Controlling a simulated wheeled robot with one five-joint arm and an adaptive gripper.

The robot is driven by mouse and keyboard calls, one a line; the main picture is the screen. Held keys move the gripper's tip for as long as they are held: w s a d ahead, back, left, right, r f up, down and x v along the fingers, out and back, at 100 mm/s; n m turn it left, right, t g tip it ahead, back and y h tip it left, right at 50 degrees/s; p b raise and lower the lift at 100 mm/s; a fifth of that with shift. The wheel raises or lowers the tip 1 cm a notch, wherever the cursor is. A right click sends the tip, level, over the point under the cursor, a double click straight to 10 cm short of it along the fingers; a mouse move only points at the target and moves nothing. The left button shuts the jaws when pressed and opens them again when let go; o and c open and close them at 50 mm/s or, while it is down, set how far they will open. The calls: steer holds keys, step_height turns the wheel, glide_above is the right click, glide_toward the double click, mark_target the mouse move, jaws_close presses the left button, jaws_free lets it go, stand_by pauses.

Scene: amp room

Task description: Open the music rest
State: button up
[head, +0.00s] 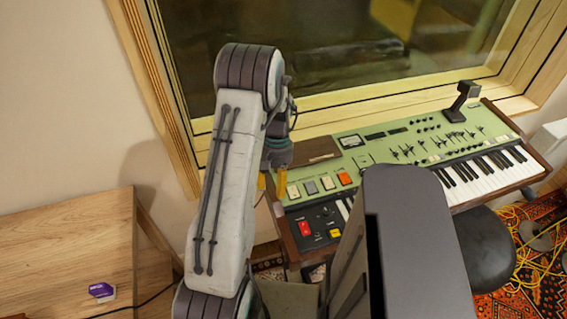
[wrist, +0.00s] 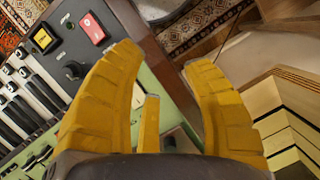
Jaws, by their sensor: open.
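The green-topped keyboard (head: 400,150) stands below the window. A brown flat panel (head: 318,149) lies at its upper left, partly behind my arm; it may be the music rest, but I cannot tell for sure. My gripper (head: 271,186) hangs at the keyboard's left end, mostly hidden by my arm in the head view. In the wrist view, my gripper (wrist: 163,60) has its yellow fingers spread wide and holds nothing. The keyboard's dark wooden end (wrist: 150,45) shows behind and between the fingers. No clear music rest shows in the wrist view.
Coloured buttons (head: 344,179) and a red switch (head: 305,228) lie near my gripper. A black upright device (head: 462,100) stands at the keyboard's far right. A wooden desk (head: 75,235) is at left, a black stool (head: 485,250) at right. Cables (head: 540,250) lie on the rug.

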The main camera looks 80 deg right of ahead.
steer(key=d, duration=0.2)
steer(key=d+n, duration=0.1)
steer(key=d, duration=0.1)
steer(key=d+f+n+h, duration=0.1)
steer(key=d, duration=0.1)
steer(key=shift+s+d, duration=0.15)
steer(key=shift+s, duration=0.15)
steer(key=d+r+n, duration=0.1)
steer(key=d, duration=0.1)
steer(key=d+r+n+h, duration=0.1)
steer(key=d, duration=0.1)
steer(key=d+r+n+h, duration=0.1)
steer(key=d, duration=0.1)
steer(key=shift+s+d+r+n, duration=0.25)
steer(key=shift+s+d+n, duration=0.1)
steer(key=shift+d+n, duration=0.05)
steer(key=n, duration=0.2)
steer(key=shift+n, duration=0.3)
steer(key=shift+a+f+n, duration=0.1)
steer(key=shift+f+n, duration=0.2)
steer(key=shift+f+p, duration=0.65)
steer(key=shift+f, duration=2.75)
steer(key=shift+w, duration=0.1)
jaws_close()
